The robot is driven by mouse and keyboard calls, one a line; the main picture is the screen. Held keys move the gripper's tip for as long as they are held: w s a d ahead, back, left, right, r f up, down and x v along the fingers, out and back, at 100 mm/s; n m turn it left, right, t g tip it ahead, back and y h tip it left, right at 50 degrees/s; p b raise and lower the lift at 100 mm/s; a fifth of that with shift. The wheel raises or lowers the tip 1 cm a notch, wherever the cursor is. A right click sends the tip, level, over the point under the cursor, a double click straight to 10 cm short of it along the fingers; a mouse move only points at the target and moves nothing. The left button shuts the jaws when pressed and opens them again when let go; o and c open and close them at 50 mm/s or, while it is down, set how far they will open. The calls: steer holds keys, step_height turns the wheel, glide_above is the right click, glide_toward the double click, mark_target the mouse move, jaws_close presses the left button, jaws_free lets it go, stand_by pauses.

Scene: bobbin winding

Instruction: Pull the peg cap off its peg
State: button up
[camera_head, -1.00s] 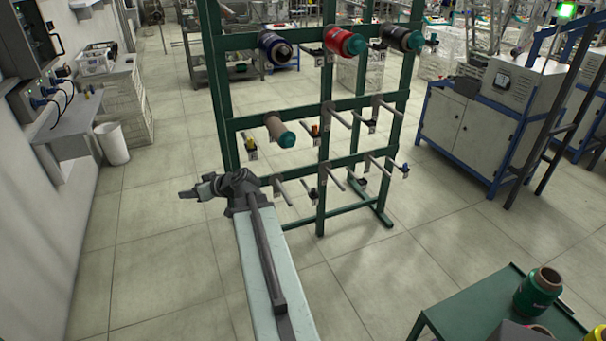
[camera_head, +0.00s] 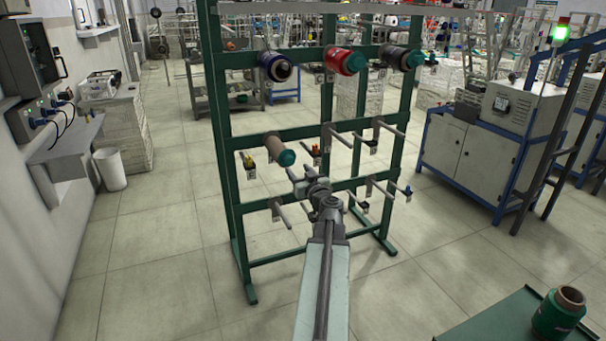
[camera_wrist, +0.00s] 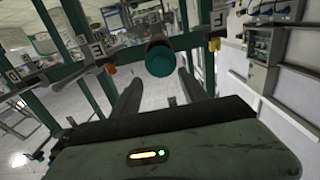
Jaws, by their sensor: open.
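A teal cap (camera_head: 287,158) sits on the front end of a peg that carries a brown tube (camera_head: 271,146), in the middle row of the green rack. The wrist view shows a teal cap (camera_wrist: 160,60) just beyond my fingertips, between their lines. My gripper (camera_head: 299,181) is below and slightly right of the brown tube's cap in the head view. In the wrist view my gripper (camera_wrist: 158,82) has its two dark fingers apart with nothing between them. Other teal caps show at the red bobbin (camera_head: 343,61) and the black bobbin (camera_head: 401,58) in the top row.
The green rack (camera_head: 325,100) has several bare pegs around my gripper, with small coloured parts and labels below them. A blue bobbin (camera_head: 274,66) hangs top left. A green table (camera_head: 490,322) with a green bobbin (camera_head: 559,313) stands front right. Floor is clear left of the rack.

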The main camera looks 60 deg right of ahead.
mark_target(291, 162)
steer(key=x, duration=0.7)
steer(key=shift+w+d, duration=0.15)
steer(key=shift+w, duration=0.05)
steer(key=shift+c, duration=0.3)
steer(key=c, duration=1)
jaws_close()
steer(key=shift+v, duration=2.95)
